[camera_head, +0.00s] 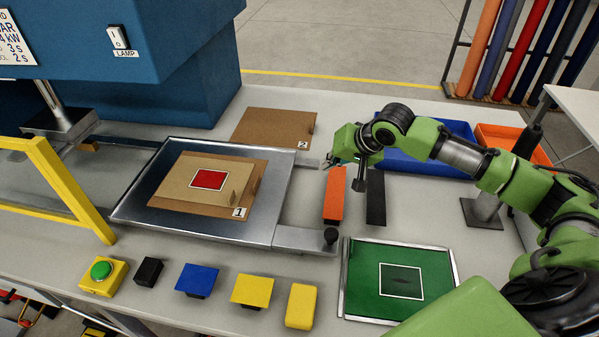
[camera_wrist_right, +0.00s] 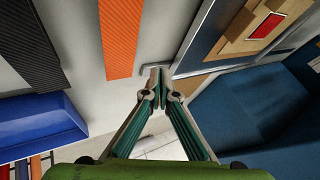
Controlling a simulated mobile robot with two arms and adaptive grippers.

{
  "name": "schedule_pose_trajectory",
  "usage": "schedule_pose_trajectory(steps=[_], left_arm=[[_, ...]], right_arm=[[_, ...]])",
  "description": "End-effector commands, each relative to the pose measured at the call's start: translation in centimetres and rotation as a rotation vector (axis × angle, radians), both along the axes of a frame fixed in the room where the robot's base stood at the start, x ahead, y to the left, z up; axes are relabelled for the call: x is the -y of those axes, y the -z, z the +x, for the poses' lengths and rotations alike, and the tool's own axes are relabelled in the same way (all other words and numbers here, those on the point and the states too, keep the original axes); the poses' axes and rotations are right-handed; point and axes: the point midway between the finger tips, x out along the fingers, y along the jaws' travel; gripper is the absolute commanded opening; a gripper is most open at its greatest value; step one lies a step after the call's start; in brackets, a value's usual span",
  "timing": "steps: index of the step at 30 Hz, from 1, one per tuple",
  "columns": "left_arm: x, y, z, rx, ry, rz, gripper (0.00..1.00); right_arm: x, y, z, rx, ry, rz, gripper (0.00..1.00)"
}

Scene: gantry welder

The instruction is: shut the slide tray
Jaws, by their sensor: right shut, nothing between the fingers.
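The slide tray (camera_head: 270,205) is a silver metal plate pulled out on rails in front of the blue welder. A tan board marked 1 (camera_head: 160,201) lies on it, with a smaller tan piece and a red square on top. My left gripper is not in view.
A yellow guard frame (camera_head: 70,185) stands left of the tray. Orange (camera_head: 334,205) and black strips lie near my right gripper. Blue and orange bins (camera_head: 505,140) stand behind my arm. A green tray (camera_head: 440,265), a green button and several small blocks line the front.

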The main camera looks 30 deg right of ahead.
Motion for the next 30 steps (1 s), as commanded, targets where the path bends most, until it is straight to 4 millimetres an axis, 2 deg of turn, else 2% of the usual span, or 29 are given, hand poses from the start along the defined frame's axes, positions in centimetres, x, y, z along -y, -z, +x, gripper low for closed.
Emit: schedule_pose_trajectory(steps=[12,15,20,30], left_arm=[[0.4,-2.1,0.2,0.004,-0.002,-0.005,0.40],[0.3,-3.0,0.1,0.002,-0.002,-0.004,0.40],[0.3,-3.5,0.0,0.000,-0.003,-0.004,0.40],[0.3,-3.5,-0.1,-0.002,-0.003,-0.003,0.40]], right_arm=[[-1.5,6.6,5.0,-0.002,0.000,0.003,0.00],[-2.9,6.2,6.0,0.002,-0.003,0.003,0.00],[-4.1,6.4,6.9,0.000,-0.002,0.001,0.00],[-4.5,6.6,7.2,0.000,0.000,0.000,0.00]])
